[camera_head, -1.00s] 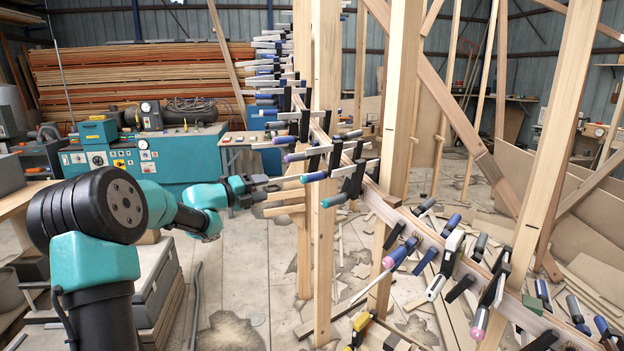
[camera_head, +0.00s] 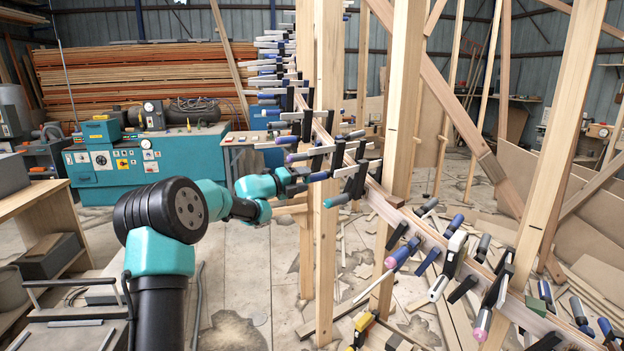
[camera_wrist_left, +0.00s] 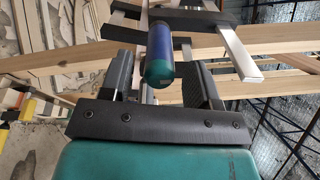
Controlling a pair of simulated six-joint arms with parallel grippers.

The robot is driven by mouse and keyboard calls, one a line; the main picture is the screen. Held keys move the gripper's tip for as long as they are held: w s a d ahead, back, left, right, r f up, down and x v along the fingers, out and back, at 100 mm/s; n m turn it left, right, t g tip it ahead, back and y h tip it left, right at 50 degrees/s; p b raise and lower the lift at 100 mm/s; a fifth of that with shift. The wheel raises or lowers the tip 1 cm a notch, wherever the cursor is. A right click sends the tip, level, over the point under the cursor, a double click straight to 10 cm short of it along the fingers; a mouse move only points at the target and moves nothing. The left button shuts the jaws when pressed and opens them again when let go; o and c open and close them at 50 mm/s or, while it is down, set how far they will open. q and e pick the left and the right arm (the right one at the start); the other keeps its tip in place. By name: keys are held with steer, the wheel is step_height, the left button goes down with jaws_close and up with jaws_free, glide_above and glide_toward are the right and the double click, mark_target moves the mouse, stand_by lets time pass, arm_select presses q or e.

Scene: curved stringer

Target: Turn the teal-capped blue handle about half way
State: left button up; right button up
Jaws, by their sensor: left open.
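The blue handle with a teal cap (camera_wrist_left: 160,50) sits between the two fingers of my left gripper (camera_wrist_left: 162,82) in the left wrist view. The fingers stand apart on either side of it, and I see no contact. In the head view, my left gripper (camera_head: 302,179) is at the near end of this handle (camera_head: 318,176), partly covering its teal cap. The handle belongs to a clamp on the curved stringer (camera_head: 376,192). My right gripper is not in view.
Several similar clamps line the stringer, some close to this handle. Another teal-ended handle (camera_head: 336,201) lies just below right. A wooden post (camera_head: 327,240) rises close behind the gripper. Open floor (camera_head: 235,290) lies below the arm.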

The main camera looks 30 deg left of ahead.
mark_target(312, 177)
arm_select(q)
steer(key=shift+x, duration=1.85)
steer(key=shift+c, duration=0.5)
steer(key=c, duration=0.8)
